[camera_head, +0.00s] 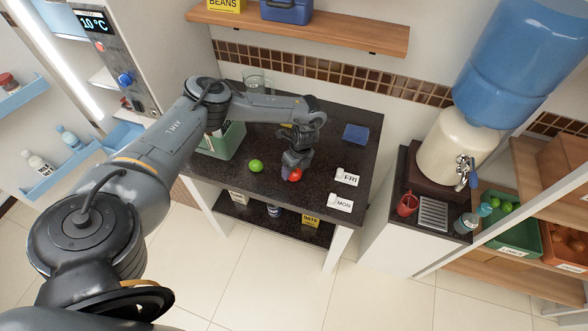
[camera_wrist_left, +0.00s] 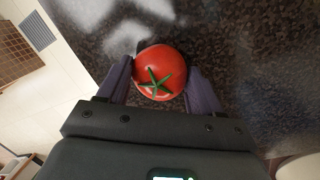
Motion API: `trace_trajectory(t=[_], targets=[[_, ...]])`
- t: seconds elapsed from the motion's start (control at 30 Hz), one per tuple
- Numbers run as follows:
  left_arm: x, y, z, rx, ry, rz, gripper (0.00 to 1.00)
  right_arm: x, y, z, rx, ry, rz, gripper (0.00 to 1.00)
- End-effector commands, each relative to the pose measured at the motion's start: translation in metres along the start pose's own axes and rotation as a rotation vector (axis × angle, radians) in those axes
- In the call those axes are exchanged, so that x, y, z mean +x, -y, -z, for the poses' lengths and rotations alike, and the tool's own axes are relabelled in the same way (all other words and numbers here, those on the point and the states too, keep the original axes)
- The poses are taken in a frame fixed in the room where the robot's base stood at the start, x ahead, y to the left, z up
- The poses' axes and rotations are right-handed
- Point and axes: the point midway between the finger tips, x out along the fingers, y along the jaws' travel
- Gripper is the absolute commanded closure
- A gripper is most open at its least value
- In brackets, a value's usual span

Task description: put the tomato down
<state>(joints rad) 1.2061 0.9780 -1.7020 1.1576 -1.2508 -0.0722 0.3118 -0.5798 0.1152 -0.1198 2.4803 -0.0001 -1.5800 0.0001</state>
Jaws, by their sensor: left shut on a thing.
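The red tomato (camera_head: 295,174) is at the dark speckled counter (camera_head: 357,204), towards its front edge. In the left wrist view the tomato (camera_wrist_left: 160,72), with its green star-shaped stem facing the camera, sits between two purple-grey fingers. My left gripper (camera_head: 290,171) points down and is shut on the tomato; it also shows in the left wrist view (camera_wrist_left: 160,82). The tomato is at or just above the counter; I cannot tell whether it touches. My right gripper is not in view.
A green lime (camera_head: 256,166) lies left of the tomato. A green bin (camera_head: 222,143) stands behind it. FRI (camera_head: 347,177) and MON (camera_head: 340,203) cards stand to the right, and a blue box (camera_head: 355,134) lies at the back. Free counter lies between.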

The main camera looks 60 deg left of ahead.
Motion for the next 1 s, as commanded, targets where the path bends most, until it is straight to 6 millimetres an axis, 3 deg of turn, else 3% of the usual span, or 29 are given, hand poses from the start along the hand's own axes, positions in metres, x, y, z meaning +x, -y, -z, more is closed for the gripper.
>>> trace_trajectory(t=[0.17,0.2,0.33,0.77,1.0], targets=[[0.004,0.000,0.001,0.000,0.000,0.000,0.68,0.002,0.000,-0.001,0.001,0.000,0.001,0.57],[0.003,0.000,0.000,0.000,0.000,0.000,0.30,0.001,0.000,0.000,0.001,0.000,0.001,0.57],[0.003,0.000,0.000,0.000,0.000,0.000,0.10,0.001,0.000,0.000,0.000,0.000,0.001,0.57],[-0.004,0.000,0.000,-0.001,-0.001,0.001,0.09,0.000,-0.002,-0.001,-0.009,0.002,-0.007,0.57],[-0.039,0.001,0.000,-0.001,-0.001,0.004,0.09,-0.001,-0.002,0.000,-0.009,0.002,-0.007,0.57]])
